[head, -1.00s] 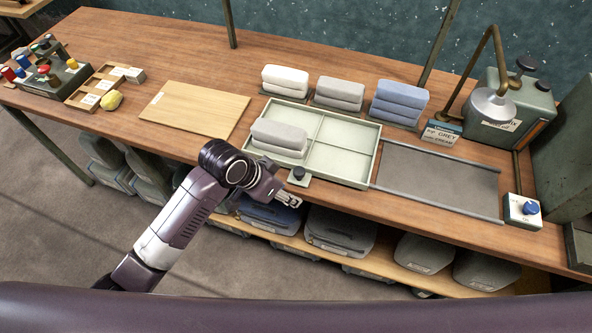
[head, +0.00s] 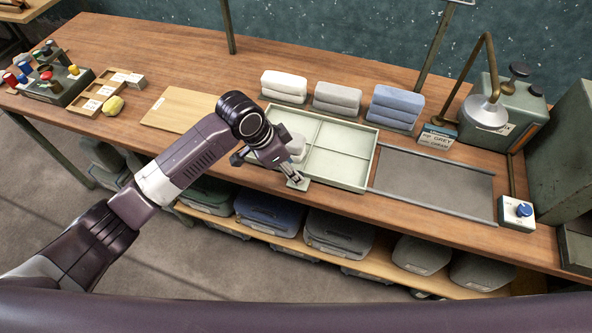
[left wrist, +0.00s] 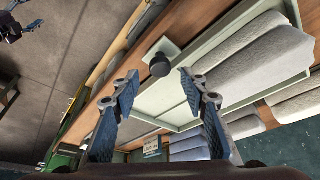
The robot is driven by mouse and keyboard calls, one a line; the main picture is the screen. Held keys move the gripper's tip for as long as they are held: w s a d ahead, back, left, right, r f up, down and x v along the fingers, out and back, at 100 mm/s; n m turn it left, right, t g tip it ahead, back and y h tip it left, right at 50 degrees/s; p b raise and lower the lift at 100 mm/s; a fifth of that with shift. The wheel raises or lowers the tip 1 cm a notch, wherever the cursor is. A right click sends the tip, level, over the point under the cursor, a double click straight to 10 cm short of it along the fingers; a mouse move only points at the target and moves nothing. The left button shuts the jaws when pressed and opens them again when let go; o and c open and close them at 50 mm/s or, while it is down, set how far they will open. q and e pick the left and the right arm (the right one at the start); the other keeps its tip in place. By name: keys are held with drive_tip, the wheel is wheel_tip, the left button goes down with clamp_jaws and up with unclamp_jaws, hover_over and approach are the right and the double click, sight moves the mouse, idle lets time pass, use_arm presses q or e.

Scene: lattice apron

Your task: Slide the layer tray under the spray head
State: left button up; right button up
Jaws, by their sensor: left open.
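The layer tray (head: 362,187) is a pale green, divided, shallow tray at the bench's front middle. A light grey folded bundle (head: 297,145) sits in its left part, partly hidden by my arm. My left gripper (head: 296,181) is open at the tray's front edge. In the left wrist view the tray's black knob (left wrist: 160,64) shows between the open fingertips (left wrist: 159,75), apparently untouched. The gripper hides the knob in the head view. The spray head (head: 487,110), a grey cone on a bent pipe, stands at the back right. A dark pronged shape at the wrist view's upper left may be my right gripper.
A grey railed bed (head: 435,182) lies right of the tray, clear. A blue-knobbed box (head: 517,211) stands at its right end. White (head: 284,84), grey (head: 337,98) and blue (head: 397,104) folded stacks stand behind the tray. A wooden board (head: 180,109) lies left.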

use_arm(q)
drive_tip(key=shift+p+x, duration=0.3)
drive_tip(key=shift+x, duration=1.6)
drive_tip(key=shift+w, duration=0.1)
clamp_jaws()
